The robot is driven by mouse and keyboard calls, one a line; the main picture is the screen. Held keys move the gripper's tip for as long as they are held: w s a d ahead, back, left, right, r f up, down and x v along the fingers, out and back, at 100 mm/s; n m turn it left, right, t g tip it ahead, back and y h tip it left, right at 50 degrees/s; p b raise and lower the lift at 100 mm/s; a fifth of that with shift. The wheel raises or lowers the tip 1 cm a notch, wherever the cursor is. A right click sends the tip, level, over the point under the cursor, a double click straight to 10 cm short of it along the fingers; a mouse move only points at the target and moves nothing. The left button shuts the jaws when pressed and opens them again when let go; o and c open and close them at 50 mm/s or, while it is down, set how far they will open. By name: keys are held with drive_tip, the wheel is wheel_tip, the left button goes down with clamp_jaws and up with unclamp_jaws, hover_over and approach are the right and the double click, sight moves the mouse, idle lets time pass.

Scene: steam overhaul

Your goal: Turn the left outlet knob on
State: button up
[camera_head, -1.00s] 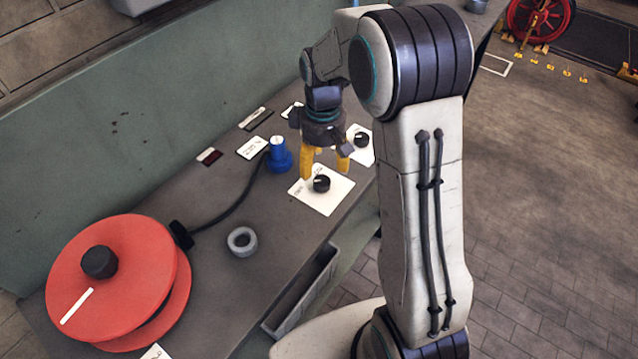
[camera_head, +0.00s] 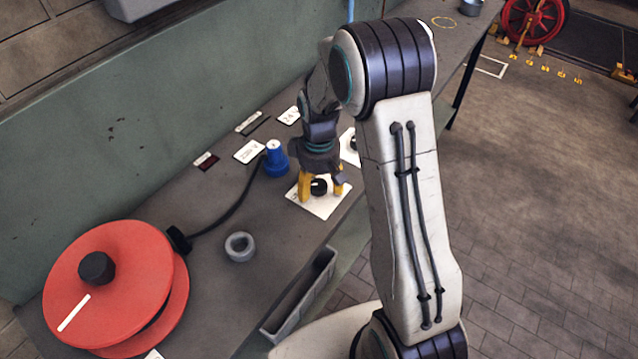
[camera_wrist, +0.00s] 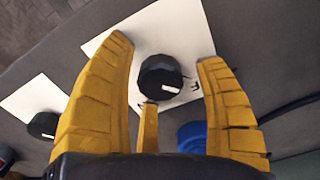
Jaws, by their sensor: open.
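A black round knob (camera_head: 319,187) with a small white mark sits on a white plate (camera_head: 325,208) on the grey bench. In the wrist view the knob (camera_wrist: 161,77) lies between the yellow fingers. My gripper (camera_head: 322,192) points down over this plate, open, with its fingers around the knob; the wrist view shows gaps on both sides. Whether the fingertips touch the plate is unclear. A second black knob (camera_wrist: 43,125) sits on another white plate (camera_wrist: 35,99), mostly hidden behind my gripper in the head view.
A blue plug (camera_head: 275,160) stands close behind my gripper, its black cable running to a red reel (camera_head: 110,275). A grey ring (camera_head: 240,247) lies nearer. Small labelled plates line the wall side. A grey trough (camera_head: 300,296) hangs along the bench's front edge.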

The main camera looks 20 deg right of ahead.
drive_tip(key=shift+c, duration=0.4)
drive_tip(key=c, duration=1.1)
drive_tip(key=shift+m, duration=0.3)
drive_tip(key=m+b, duration=0.1)
drive_tip(key=m, duration=0.2)
drive_tip(key=shift+s+f+m+b, duration=0.1)
drive_tip(key=shift+f+m+b, duration=0.05)
drive_tip(key=shift+m+b, duration=0.25)
drive_tip(key=m+b, duration=0.1)
drive_tip(key=m, duration=0.3)
drive_tip(key=m+b, duration=0.1)
drive_tip(key=m, duration=0.4)
drive_tip(key=shift+m+b, duration=0.3)
drive_tip(key=shift+m, duration=1.9)
